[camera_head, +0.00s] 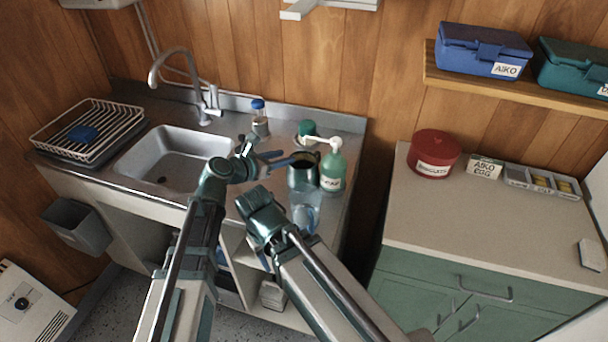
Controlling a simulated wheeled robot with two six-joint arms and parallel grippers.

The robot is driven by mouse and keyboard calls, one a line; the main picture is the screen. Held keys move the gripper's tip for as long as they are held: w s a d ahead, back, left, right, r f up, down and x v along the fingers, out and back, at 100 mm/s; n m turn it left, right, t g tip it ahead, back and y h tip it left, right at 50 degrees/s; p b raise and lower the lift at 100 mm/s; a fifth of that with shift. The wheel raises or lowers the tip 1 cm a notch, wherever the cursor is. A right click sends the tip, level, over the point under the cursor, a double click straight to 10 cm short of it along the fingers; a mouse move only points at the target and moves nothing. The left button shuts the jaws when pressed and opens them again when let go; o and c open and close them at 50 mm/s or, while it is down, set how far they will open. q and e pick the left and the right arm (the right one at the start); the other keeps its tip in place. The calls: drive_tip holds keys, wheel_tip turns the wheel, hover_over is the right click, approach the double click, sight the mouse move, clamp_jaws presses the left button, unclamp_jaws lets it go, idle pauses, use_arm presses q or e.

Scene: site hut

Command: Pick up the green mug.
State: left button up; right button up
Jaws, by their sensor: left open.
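A dark green mug (302,175) stands upright on the right part of the metal sink counter, its dark opening facing up. My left gripper (277,158) is open, just left of the mug, with its fingers pointing right towards it. One finger reaches close to the mug's rim; I cannot tell whether it touches. My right gripper (262,216) is lower, in front of the counter's right part. Its fingers are hard to make out, and I cannot tell whether they are open.
A green pump bottle (333,172) stands close right of the mug. A clear bluish glass (306,212) is in front of it, and a green-topped item (306,129) behind. A blue-capped bottle (259,120) stands at the back. The sink (170,160) lies left.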

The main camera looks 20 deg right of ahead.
use_arm(q)
drive_tip(key=b+x, duration=0.1)
drive_tip(key=x, duration=0.2)
drive_tip(key=shift+w+f, duration=0.2)
drive_tip(key=shift+r, duration=0.1)
drive_tip(key=shift+s, duration=0.1)
clamp_jaws()
idle(1.0)
